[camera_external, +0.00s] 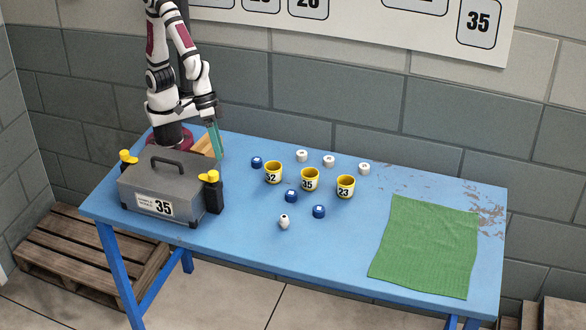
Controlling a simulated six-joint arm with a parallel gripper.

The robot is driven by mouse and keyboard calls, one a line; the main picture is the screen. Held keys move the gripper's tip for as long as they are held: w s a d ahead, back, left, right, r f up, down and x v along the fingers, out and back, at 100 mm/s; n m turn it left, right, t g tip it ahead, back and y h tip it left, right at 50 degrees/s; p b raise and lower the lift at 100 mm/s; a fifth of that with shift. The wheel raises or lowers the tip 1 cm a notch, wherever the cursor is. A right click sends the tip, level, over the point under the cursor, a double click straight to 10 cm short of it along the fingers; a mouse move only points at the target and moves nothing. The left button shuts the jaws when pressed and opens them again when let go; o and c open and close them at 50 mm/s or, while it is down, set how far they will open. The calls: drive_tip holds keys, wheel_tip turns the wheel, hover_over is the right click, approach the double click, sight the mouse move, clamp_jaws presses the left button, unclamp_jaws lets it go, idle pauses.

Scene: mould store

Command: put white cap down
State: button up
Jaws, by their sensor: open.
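Small white caps stand behind the yellow cups: one at the left (301,155), one in the middle (328,160) and one at the right (364,168). Another small white piece (284,221) with a dark spot lies nearer the front edge; I cannot tell whether it is a cap. All of these rest on the blue table (250,235). My gripper (219,152) has teal fingers pointing down over the back left of the table, behind the grey case. It is open, with nothing visible in it, left of and apart from the white caps.
Yellow cups numbered 52 (273,173), 35 (310,180) and 23 (345,187) stand mid-table. Blue caps (257,162) (291,196) (318,212) lie around them. A grey case (165,185) with black bottles fills the left. A green cloth (425,245) covers the right.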

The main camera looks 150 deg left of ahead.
drive_tip(key=s+d+r+m+g, duration=0.2)
drive_tip(key=s+m, duration=0.7)
drive_tip(key=s, duration=0.1)
drive_tip(key=s+d+r+m+g+y, duration=0.1)
drive_tip(key=s+d+r+m+g, duration=0.1)
drive_tip(key=s+m, duration=0.8)
drive_tip(key=shift+s+g, duration=0.35)
drive_tip(key=shift+g, duration=0.15)
